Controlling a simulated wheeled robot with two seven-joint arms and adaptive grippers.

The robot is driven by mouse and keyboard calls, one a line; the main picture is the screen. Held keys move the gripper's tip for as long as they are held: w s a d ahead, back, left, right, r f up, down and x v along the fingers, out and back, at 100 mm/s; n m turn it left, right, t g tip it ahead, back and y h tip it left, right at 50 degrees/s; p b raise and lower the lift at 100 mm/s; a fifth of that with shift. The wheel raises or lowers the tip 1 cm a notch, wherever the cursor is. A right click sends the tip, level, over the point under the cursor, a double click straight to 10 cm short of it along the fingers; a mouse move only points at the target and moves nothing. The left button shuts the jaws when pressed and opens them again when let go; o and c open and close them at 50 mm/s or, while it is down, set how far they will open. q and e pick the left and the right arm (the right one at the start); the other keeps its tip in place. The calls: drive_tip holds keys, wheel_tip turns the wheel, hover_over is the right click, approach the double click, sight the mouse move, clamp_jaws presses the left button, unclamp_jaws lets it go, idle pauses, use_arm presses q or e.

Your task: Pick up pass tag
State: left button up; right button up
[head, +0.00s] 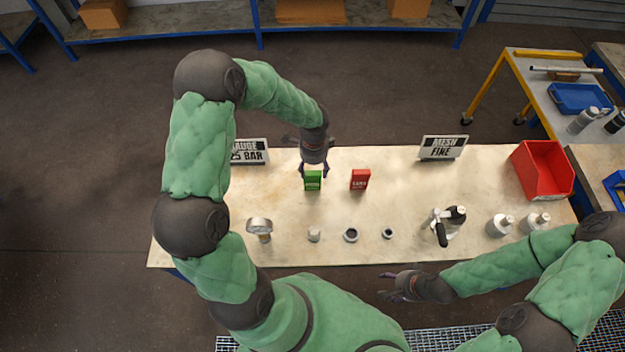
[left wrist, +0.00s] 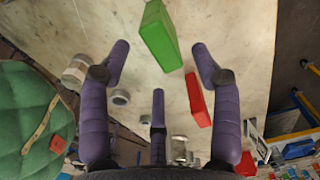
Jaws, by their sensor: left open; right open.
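The pass tag appears to be the small green block (head: 313,181) with white lettering, upright on the table; its lettering is too small to read surely. It also shows in the left wrist view (left wrist: 160,34), ahead of the fingertips. My left gripper (head: 314,171) is open just behind and above the green tag in the head view. In the left wrist view its fingers (left wrist: 160,68) are spread and empty, with the green tag beyond them. My right gripper (head: 386,287) is open and empty off the table's front edge. A red tag (head: 360,180) stands right of the green one.
Table (head: 400,180) carries a gauge (head: 259,228), small fittings (head: 351,234), a valve-like part (head: 446,222) and a red bin (head: 542,168). Signs (head: 443,147) stand at the back edge. The table middle right of the red tag is clear.

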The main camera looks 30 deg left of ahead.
sight(313, 189)
use_arm(q)
wheel_tip(313, 189, down, 9)
drive_tip(key=shift+s+a+r+b, duration=0.1)
drive_tip(key=shift+r+b, duration=0.1)
drive_tip(key=shift+b, duration=0.15)
drive_tip(key=c, duration=1.1)
